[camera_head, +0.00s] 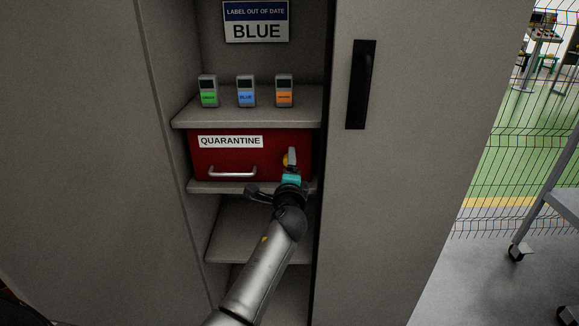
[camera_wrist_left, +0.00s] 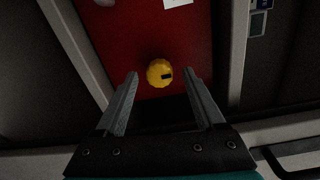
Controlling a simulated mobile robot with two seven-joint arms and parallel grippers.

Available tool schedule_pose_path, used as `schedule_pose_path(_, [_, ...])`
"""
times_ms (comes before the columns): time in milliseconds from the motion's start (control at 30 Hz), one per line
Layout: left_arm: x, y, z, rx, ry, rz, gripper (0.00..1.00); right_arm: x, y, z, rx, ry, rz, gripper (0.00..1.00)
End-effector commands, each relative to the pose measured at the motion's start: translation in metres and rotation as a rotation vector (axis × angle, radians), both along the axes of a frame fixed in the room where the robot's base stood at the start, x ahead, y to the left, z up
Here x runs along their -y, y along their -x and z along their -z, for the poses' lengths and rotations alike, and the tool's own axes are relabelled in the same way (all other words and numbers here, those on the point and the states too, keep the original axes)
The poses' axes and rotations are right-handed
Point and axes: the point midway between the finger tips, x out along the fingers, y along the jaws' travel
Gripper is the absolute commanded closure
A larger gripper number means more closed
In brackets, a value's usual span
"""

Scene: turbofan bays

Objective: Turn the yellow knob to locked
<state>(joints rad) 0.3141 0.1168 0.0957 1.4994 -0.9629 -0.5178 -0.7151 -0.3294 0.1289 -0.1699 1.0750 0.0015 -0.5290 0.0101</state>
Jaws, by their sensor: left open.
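The yellow knob (camera_head: 286,161) is on the right part of the front of a red drawer (camera_head: 228,159) labelled QUARANTINE, partly hidden by my left gripper (camera_head: 291,163). In the left wrist view the whole round knob (camera_wrist_left: 158,72) shows, with a short black mark toward its right side. No locked or unlocked wording is readable near it. My left gripper (camera_wrist_left: 160,80) is open, with one finger on either side of the knob and a gap to each. Its fingertips are close to the drawer front; I cannot tell whether they overlap the knob in depth.
The drawer's metal handle (camera_head: 232,173) is left of the knob. Green, blue and orange labelled devices (camera_head: 246,91) stand on the shelf (camera_head: 247,112) above, under a BLUE sign (camera_head: 256,22). A cabinet door with a black handle (camera_head: 361,85) is at the right. Lower shelves look empty.

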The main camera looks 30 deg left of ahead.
Motion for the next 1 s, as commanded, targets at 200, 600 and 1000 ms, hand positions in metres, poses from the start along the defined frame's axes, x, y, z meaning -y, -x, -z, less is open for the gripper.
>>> schedule_pose_path(200, [0.002,0.003,0.001,-0.003,-0.001,0.001,0.29,0.0,-0.001,-0.002,0.005,-0.001,0.0,0.5])
schedule_pose_path(600, [0.034,0.053,-0.001,-0.004,0.002,0.002,0.29,0.02,0.028,0.01,-0.003,0.017,0.0,0.5])
schedule_pose_path(1000, [0.07,0.114,-0.003,-0.002,0.002,0.0,0.29,0.035,0.047,0.014,-0.002,0.03,0.0,0.5])
